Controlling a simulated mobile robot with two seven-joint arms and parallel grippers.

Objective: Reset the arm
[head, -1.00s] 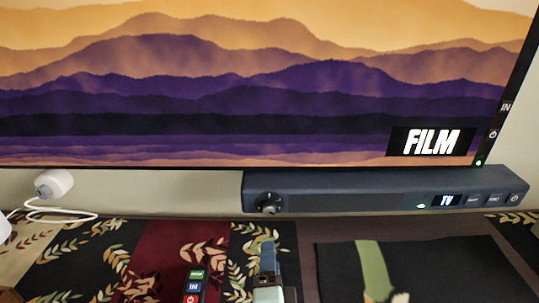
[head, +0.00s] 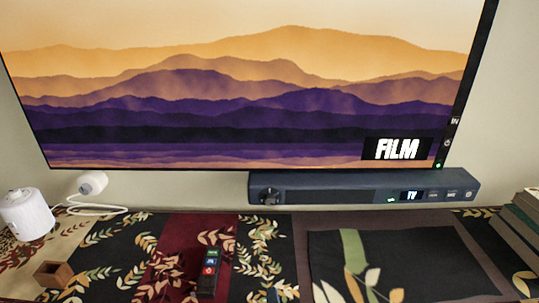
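Only a small blue-grey tip (head: 273,296) shows at the bottom edge of the head view, right of the remote. It looks like the end of my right gripper, though the arm behind it is out of frame. Its fingers are too cut off to tell open from shut. No held thing shows there. My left gripper is not in the picture.
A dark remote (head: 207,283) lies on the patterned runner (head: 150,250). Behind are a soundbar (head: 340,190) and a TV (head: 240,90) showing FILM. A white cylinder (head: 26,215) and brown box (head: 52,274) stand left, books (head: 522,222) right. A dark mat (head: 420,260) lies right.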

